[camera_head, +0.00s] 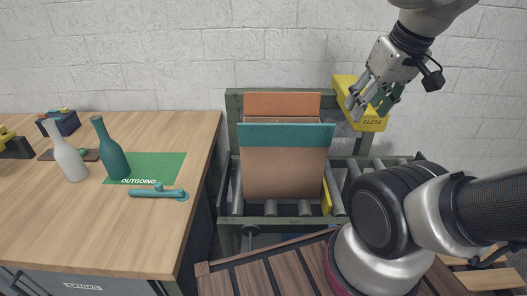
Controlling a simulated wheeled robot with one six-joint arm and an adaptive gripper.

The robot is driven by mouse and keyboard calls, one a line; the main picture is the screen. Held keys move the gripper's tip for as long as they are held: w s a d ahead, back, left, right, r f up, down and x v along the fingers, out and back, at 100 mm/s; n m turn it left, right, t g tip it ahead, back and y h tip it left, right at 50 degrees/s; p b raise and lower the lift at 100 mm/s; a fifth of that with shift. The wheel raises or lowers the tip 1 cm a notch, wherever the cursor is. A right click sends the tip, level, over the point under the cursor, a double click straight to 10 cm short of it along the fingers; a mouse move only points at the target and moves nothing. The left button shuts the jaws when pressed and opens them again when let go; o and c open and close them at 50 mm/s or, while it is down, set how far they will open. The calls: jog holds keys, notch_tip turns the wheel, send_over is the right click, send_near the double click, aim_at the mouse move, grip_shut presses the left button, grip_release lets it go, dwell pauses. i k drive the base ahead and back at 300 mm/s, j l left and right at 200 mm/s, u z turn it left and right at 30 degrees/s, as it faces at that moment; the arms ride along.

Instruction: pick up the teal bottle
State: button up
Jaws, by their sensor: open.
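The teal bottle (112,152) stands upright on the wooden table at the left, at the left edge of a green mat (158,167) marked OUTGOING. My gripper (367,107) is open at the upper right, in front of a yellow box marked CLOSE (371,123). It is far to the right of the bottle and apart from it. Nothing shows between its fingers that I can tell as held.
A white bottle (69,158) stands just left of the teal one. A teal handled tool (158,192) lies in front of the mat. A brown box with open flaps (284,170) stands on a roller conveyor (304,208). The table's front right (150,235) is clear.

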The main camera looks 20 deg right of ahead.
aim_at(112, 156)
jog(key=j+u, duration=0.2)
jog(key=j, duration=0.2)
jog(key=i+j+u, duration=0.15)
jog(key=j, duration=0.25)
jog(key=j+u, duration=0.2)
jog(key=j, duration=0.2)
